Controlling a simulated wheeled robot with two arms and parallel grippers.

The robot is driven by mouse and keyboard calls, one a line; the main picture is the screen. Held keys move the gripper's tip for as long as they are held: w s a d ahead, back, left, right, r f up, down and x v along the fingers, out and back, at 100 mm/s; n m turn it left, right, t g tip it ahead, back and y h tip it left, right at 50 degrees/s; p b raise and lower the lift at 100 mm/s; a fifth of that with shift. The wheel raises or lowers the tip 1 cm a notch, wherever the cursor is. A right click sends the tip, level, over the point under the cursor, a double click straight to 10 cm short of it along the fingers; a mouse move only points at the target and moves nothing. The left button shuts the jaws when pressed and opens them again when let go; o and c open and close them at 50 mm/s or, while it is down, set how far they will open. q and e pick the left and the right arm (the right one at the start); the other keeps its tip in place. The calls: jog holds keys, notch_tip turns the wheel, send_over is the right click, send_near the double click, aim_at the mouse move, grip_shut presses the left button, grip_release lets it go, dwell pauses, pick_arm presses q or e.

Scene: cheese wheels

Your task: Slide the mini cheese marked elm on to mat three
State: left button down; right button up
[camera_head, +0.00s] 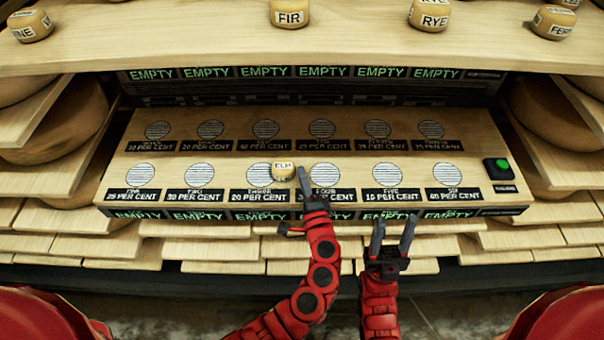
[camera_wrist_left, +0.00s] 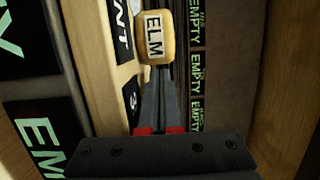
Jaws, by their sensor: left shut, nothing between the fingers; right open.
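The mini cheese marked ELM (camera_head: 283,171) is small and yellow with a white label. It stands on the wooden panel at the right edge of mat three (camera_head: 255,175), a striped round mat, overlapping part of it in the head view. My left gripper (camera_head: 303,174) is shut and empty, its fingertips just right of the cheese. In the left wrist view the cheese (camera_wrist_left: 154,36) sits right at the tips of the shut fingers (camera_wrist_left: 160,90); whether they touch I cannot tell. My right gripper (camera_head: 392,230) is open and empty in front of the panel.
Mat four (camera_head: 325,174) lies to the right, and mat two (camera_head: 199,175) to the left. A green button (camera_head: 502,165) is at the right end. Other mini cheeses, such as FIR (camera_head: 289,12), stand on the upper shelf (camera_head: 200,45). The other mats are bare.

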aim_at(279, 179)
pick_arm(q)
jog(key=a, duration=0.6)
jog(key=shift+a, duration=0.2)
jog(key=shift+w, duration=0.1)
